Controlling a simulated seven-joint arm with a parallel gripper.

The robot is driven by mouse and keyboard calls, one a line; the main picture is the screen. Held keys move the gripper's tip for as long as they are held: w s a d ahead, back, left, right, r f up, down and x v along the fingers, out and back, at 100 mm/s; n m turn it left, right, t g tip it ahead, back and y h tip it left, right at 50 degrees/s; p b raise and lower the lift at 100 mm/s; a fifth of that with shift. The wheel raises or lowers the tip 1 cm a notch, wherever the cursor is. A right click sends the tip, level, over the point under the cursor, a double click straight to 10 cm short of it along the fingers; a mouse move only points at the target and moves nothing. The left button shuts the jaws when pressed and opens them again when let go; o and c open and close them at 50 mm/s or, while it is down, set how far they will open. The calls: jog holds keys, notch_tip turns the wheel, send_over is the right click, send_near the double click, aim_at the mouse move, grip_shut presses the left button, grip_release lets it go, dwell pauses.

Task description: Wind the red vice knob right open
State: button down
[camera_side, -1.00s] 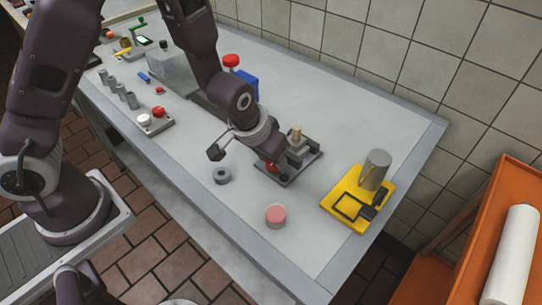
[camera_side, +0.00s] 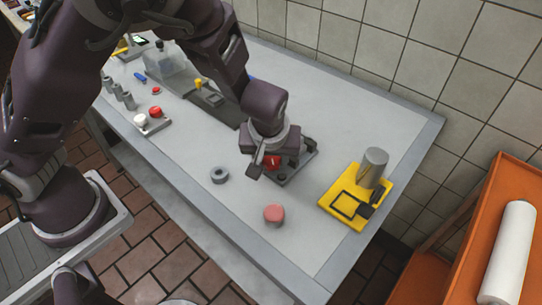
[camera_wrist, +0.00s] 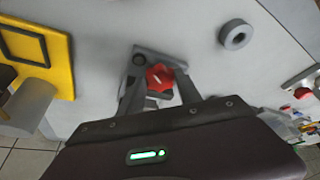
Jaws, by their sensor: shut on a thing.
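The red vice knob (camera_wrist: 160,77) shows in the wrist view between the fingers of my gripper (camera_wrist: 160,85). In the side view the red knob (camera_side: 271,162) shows just under my gripper (camera_side: 265,165). My gripper is shut on the knob. The grey vice (camera_side: 298,165) sits on the table, mostly hidden behind my gripper and wrist in the side view. Its base plate (camera_wrist: 147,55) shows behind the knob in the wrist view. How far the jaws of the vice stand apart is hidden.
A grey ring (camera_side: 219,175) and a pink round piece (camera_side: 274,214) lie on the table near the vice. A yellow fixture (camera_side: 345,215) with a grey cylinder (camera_side: 374,168) stands to the right. A block with red and white buttons (camera_side: 152,123) is at left. Table between them is clear.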

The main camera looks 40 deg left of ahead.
dwell(0.4)
jog(key=c, duration=0.8)
grip_release()
